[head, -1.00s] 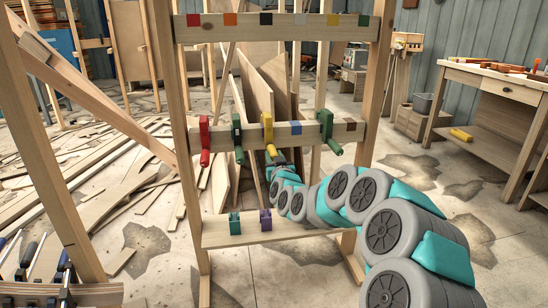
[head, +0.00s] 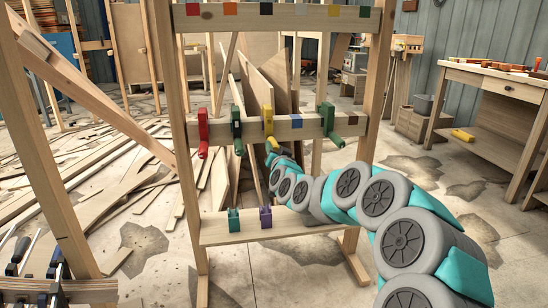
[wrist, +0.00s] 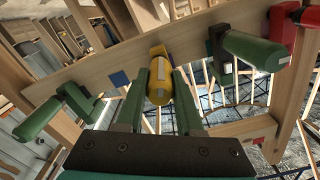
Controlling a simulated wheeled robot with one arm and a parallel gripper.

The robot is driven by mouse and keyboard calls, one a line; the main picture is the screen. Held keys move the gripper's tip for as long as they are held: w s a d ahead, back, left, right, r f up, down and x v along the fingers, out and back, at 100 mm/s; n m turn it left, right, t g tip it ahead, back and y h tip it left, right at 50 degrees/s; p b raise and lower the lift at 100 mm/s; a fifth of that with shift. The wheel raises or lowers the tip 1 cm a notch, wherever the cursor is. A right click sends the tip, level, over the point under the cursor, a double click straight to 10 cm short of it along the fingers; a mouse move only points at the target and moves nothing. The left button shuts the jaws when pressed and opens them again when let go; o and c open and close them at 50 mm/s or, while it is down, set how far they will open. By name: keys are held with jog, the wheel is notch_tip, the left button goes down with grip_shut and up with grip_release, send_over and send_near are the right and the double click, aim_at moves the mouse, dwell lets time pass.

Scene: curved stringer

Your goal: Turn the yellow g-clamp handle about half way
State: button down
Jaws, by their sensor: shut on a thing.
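The yellow g-clamp (head: 268,122) hangs on the middle wooden rail (head: 222,130) of the frame, between a green clamp and a blue square. In the wrist view its yellow handle (wrist: 158,88) lies between the two green fingers of my gripper (wrist: 168,80), which is shut on it. In the head view my gripper is just below the clamp and mostly hidden by my arm. How far the handle has turned cannot be told.
On the same rail, a red clamp (head: 203,132) and a green clamp (head: 237,130) are to the left, another green clamp (head: 329,122) to the right. A teal clamp (head: 233,220) and a purple clamp (head: 265,217) sit on the lower board (head: 305,226).

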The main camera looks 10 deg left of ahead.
jog(key=m+b, duration=0.2)
jog(key=shift+a+f+m, duration=0.1)
jog(key=shift+f+m, duration=0.15)
jog(key=shift+m, duration=0.15)
jog(key=m+b, duration=0.3)
jog(key=shift+r+m, duration=0.15)
jog(key=shift+m, duration=0.15)
jog(key=m+b, duration=0.3)
jog(key=m, duration=0.3)
jog(key=shift+r, duration=0.1)
jog(key=shift+b, duration=0.3)
jog(key=c, duration=0.5)
grip_release()
jog(key=shift+c, duration=0.2)
jog(key=shift+s+r, duration=0.1)
jog(key=shift+s, duration=0.05)
